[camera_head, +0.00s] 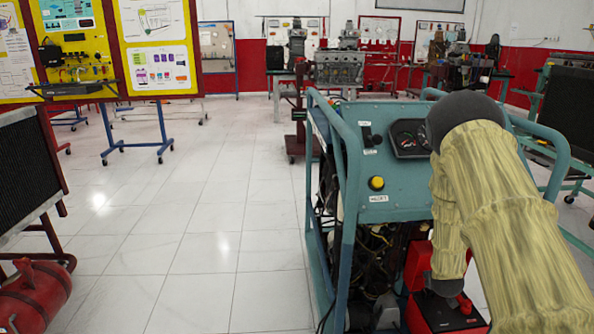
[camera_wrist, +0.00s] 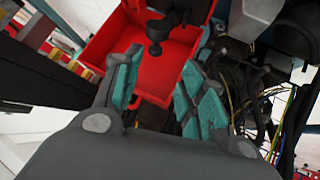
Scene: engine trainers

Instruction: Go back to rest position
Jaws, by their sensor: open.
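My gripper (camera_wrist: 160,95) shows in the wrist view with its two teal-padded fingers apart and nothing between them. Beyond the fingers is a red tray or box (camera_wrist: 100,42) with a dark knob-like part over it. In the head view my arm, in a tan cover, reaches down along the right side in front of the teal engine trainer (camera_head: 400,180). The gripper itself is hidden there behind the arm. A red box-like thing (camera_head: 418,268) shows beside the arm's lower end.
The trainer has a teal tube frame, gauges (camera_head: 408,138) and a yellow button (camera_head: 376,183). Wires and hoses (camera_wrist: 265,110) lie close to the fingers' right. Tiled floor (camera_head: 200,230) is clear left of the trainer.

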